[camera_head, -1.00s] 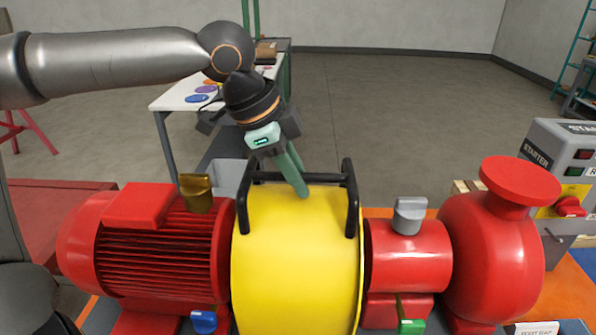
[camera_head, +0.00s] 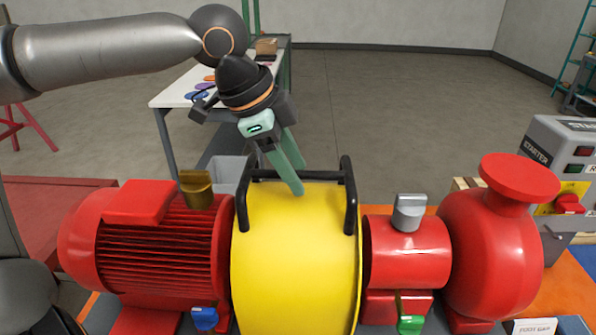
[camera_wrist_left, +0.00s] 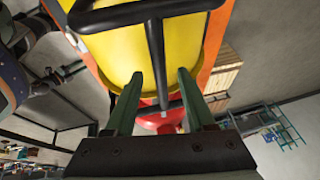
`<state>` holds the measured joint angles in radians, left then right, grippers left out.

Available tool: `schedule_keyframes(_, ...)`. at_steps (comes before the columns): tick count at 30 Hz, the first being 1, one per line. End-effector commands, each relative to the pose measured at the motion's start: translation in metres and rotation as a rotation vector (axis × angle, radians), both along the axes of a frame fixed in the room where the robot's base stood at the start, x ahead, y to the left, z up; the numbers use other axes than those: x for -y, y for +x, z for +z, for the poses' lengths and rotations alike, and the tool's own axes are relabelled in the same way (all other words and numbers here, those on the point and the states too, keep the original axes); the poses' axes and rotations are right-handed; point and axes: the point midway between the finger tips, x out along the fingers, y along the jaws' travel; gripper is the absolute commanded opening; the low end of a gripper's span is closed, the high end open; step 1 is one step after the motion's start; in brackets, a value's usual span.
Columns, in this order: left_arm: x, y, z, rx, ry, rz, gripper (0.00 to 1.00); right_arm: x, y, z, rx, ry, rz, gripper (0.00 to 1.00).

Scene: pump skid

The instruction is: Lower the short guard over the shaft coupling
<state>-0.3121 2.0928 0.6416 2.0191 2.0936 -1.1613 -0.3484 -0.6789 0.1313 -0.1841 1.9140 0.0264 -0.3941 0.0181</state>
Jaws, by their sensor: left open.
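The yellow guard (camera_head: 297,255) is a wide curved cover with two black handles on top. It stands between the red motor (camera_head: 150,245) on the left and the red bearing housing (camera_head: 408,258) on the right. The shaft coupling is hidden, and I cannot see the guard's lower edge. My left gripper (camera_head: 298,178) is open, its green fingers pointing down at the guard's top between the handles. In the left wrist view, a black handle bar (camera_wrist_left: 155,55) runs between the open fingers; contact is unclear.
A brass-coloured block (camera_head: 196,188) sits on the motor and a grey one (camera_head: 408,212) on the bearing housing. The red pump (camera_head: 492,245) and grey starter box (camera_head: 562,150) stand at right. A white table (camera_head: 178,97) stands behind.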

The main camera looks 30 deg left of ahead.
Motion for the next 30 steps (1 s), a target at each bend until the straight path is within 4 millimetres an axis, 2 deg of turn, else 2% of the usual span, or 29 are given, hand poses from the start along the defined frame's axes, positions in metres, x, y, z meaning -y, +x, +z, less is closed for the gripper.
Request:
schedule_keyframes(1, -0.002, -0.003, 0.012, 0.008, -0.002, 0.000, 0.55, 0.000, 0.000, 0.002, 0.000, 0.000, 0.000, 0.50)
schedule_keyframes(9, -0.016, -0.023, 0.067, 0.010, -0.004, 0.001, 0.55, 0.000, 0.000, 0.009, 0.000, 0.000, 0.000, 0.50)
schedule_keyframes(15, -0.023, -0.033, 0.093, 0.009, -0.002, 0.001, 0.55, 0.000, 0.000, 0.012, 0.000, 0.000, 0.000, 0.50)
schedule_keyframes(20, -0.025, -0.037, 0.101, 0.007, -0.002, 0.000, 0.55, 0.000, 0.000, 0.012, 0.000, 0.000, 0.000, 0.50)
schedule_keyframes(30, -0.026, -0.037, 0.101, 0.007, -0.001, -0.001, 0.55, 0.000, 0.000, 0.012, 0.001, 0.000, 0.000, 0.50)
